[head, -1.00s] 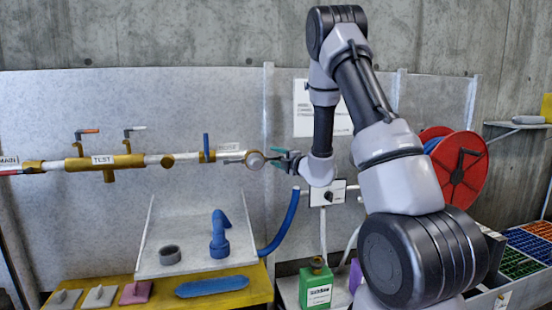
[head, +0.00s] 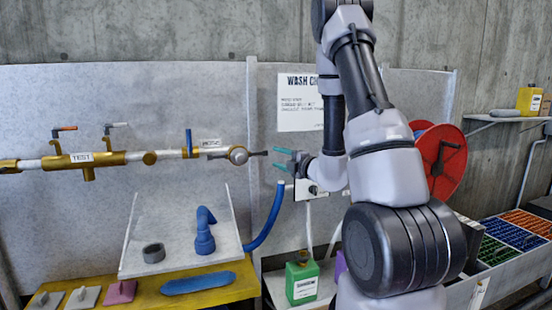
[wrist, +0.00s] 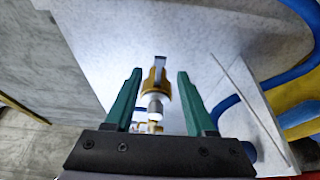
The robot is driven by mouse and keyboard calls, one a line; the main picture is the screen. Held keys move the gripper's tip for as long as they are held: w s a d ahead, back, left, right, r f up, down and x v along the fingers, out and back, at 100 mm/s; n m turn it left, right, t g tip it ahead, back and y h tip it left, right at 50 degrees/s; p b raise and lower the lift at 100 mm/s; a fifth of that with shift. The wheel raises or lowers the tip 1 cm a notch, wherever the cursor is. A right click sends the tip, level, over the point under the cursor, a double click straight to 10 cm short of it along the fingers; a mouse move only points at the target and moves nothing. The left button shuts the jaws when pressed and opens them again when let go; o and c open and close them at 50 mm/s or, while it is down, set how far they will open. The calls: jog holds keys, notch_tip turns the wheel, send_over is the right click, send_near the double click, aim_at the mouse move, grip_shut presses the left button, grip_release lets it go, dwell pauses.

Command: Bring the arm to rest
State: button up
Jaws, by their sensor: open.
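My gripper (head: 281,160) is open, with its teal fingers pointing left in the head view. Its fingers also show in the wrist view (wrist: 153,95), apart and with nothing held between them. The brass and white pipe (head: 128,157) on the back panel ends at a round fitting with a dark handle (head: 256,154), a short gap left of my fingertips. In the wrist view the pipe's brass end (wrist: 157,90) shows beyond the fingers, lined up with the gap between them.
A blue hose (head: 268,220) hangs below my gripper. A sloped white tray (head: 150,220) holds a blue elbow (head: 204,232) and a grey ring (head: 154,253). A green container (head: 302,278) stands below my arm. A red reel (head: 440,165) is on the right.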

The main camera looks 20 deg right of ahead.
jog(key=s+a+r+n+g+y, duration=0.55)
jog(key=a+r+n, duration=0.25)
jog(key=a+n, duration=0.25)
jog(key=s+a+r+n+g, duration=0.2)
jog(key=s+a+n+g, duration=0.1)
jog(key=s+n, duration=0.45)
jog(key=s+a+r+n+g, duration=0.2)
jog(key=s+a+n+g, duration=0.15)
jog(key=s+n, duration=0.35)
jog(key=s+d+n+g+h, duration=0.1)
jog(key=s+d+n+h, duration=0.5)
jog(key=n, duration=0.6)
jog(key=s+d+r+n+t+h, duration=0.3)
jog(key=d+n+h, duration=0.1)
jog(key=d+n, duration=0.3)
jog(key=shift+r+n+t, duration=0.3)
jog(key=shift+r+n, duration=0.1)
jog(key=shift+n, duration=0.4)
